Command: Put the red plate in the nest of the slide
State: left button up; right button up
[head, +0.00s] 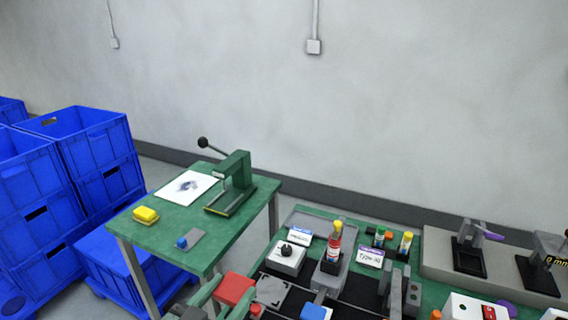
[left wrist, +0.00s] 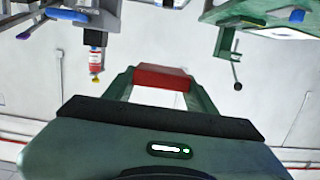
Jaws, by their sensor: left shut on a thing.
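The red plate (head: 234,288) is a small red block low in the head view, beyond the front edge of the green side table. My left gripper (head: 232,296) has green fingers and is shut on it. In the left wrist view the red plate (left wrist: 162,78) spans between the tips of the two green fingers of my left gripper (left wrist: 162,84). A grey plate with dark corner marks (head: 271,290) lies just right of the red plate; I cannot tell whether it is the slide's nest. My right gripper is not in view.
The green side table (head: 180,240) carries a green lever press (head: 234,182), a yellow block (head: 146,215) and a white sheet. Blue crates (head: 95,150) stand left.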

pick_arm(q)
jog(key=a+n+y, duration=0.4)
jog(key=a+y, duration=0.1)
jog(key=shift+w+d+m+h, duration=0.1)
jog(key=shift+d+m+h, duration=1.6)
jog(key=shift+d+h, duration=0.45)
jog(key=shift+d+f+m+h, duration=0.1)
jog(key=shift+d+m+h, duration=0.35)
jog(key=shift+d, duration=0.1)
jog(key=shift+f, duration=0.1)
